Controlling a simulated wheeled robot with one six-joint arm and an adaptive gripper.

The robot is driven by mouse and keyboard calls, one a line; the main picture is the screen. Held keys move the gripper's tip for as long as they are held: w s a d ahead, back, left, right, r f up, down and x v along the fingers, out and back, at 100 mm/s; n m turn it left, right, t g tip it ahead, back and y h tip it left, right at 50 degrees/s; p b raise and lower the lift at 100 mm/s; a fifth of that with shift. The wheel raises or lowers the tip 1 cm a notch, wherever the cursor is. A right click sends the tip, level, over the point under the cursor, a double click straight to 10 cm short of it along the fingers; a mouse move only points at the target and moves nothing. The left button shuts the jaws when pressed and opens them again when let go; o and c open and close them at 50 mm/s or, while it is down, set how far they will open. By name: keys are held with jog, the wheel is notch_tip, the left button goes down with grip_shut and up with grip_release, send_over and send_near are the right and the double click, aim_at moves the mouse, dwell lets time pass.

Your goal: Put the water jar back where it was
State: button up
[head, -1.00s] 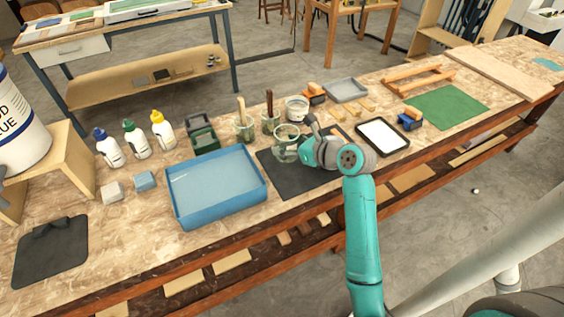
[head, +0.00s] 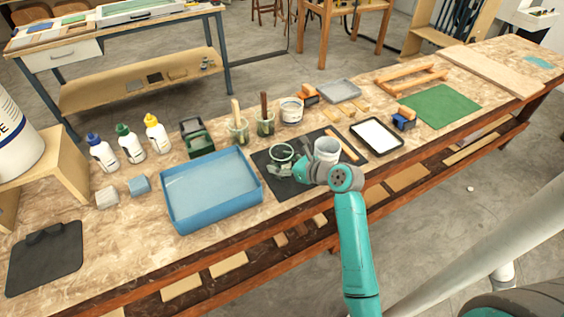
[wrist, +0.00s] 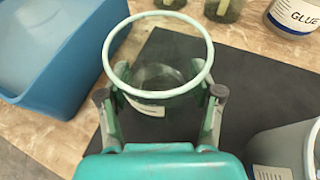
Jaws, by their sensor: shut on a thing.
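The water jar, clear glass with a pale green rim (wrist: 206,62), stands upright between my gripper's fingers (wrist: 162,95) in the wrist view. In the head view the jar (head: 281,153) is over the left part of the black mat (head: 268,185), and my gripper (head: 284,168) is shut on it from the front. The jar's base is partly hidden, so I cannot tell whether it touches the mat.
A grey cup (head: 327,151) stands on the mat just right of my gripper. A blue tray (head: 212,190) is close on the left. Jars with brushes (head: 237,131) and a glue tub (head: 291,110) stand behind. A framed white screen (head: 377,137) lies right.

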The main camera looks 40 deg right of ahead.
jog(key=o, duration=1.4)
